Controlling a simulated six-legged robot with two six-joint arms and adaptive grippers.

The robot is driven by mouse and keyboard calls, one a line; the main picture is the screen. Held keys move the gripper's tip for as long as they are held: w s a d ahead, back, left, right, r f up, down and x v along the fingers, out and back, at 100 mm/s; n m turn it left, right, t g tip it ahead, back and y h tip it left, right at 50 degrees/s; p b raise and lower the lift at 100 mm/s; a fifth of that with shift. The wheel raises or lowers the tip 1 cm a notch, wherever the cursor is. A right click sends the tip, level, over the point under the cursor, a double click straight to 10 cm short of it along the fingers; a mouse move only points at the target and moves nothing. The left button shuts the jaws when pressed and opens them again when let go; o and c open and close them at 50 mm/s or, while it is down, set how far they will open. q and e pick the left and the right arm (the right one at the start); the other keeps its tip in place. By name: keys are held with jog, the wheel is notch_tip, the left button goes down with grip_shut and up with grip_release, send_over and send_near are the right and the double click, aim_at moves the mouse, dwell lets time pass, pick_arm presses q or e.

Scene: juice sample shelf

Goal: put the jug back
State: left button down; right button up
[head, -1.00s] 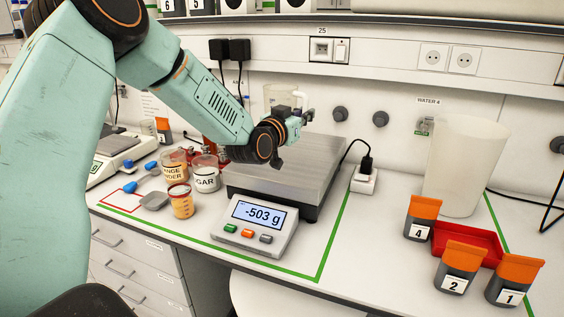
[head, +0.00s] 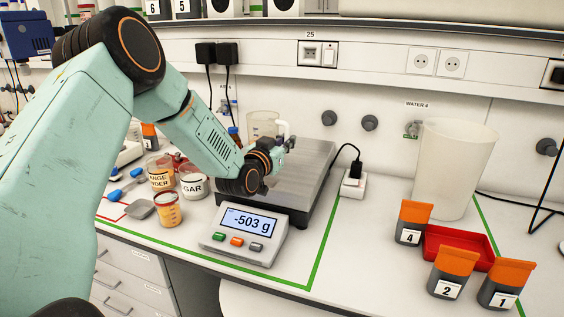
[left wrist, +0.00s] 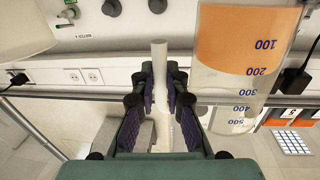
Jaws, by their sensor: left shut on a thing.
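The jug (head: 262,122) is a clear measuring vessel with a pale handle, behind my left gripper (head: 268,160) in the head view. My left arm hides its lower part. In the left wrist view the jug (left wrist: 235,80) shows its blue scale marks and an orange fill at the upper end of the picture. There my left gripper (left wrist: 160,80) is shut on the jug's white handle (left wrist: 159,60). I cannot tell whether the jug touches anything below it. My right gripper is in neither view.
A scale (head: 300,185) reads -503 g, with bare plate in view. Left of it stand a sugar jar (head: 193,183), an orange powder jar (head: 162,178) and a small orange cup (head: 168,212). A red tray (head: 460,243), numbered pouches and a tall bin (head: 455,170) stand right.

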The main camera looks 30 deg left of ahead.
aim_at(286, 155)
pick_arm(q)
jog(key=f, duration=0.3)
jog(key=shift+s+d+f, duration=0.1)
jog(key=shift+d+f, duration=0.25)
jog(key=shift+d, duration=0.05)
jog(key=shift+w+a+f, duration=0.2)
jog(key=shift+a+f, duration=0.15)
jog(key=shift+f, duration=0.15)
jog(key=shift+s+d, duration=0.25)
jog(key=shift+d, duration=0.05)
jog(key=c, duration=1.4)
grip_release()
jog(key=shift+w+a+f, duration=0.2)
jog(key=shift+f, duration=0.05)
jog(key=shift+s+d+r, duration=0.1)
jog(key=shift+r, duration=0.05)
jog(key=shift+s+r, duration=0.1)
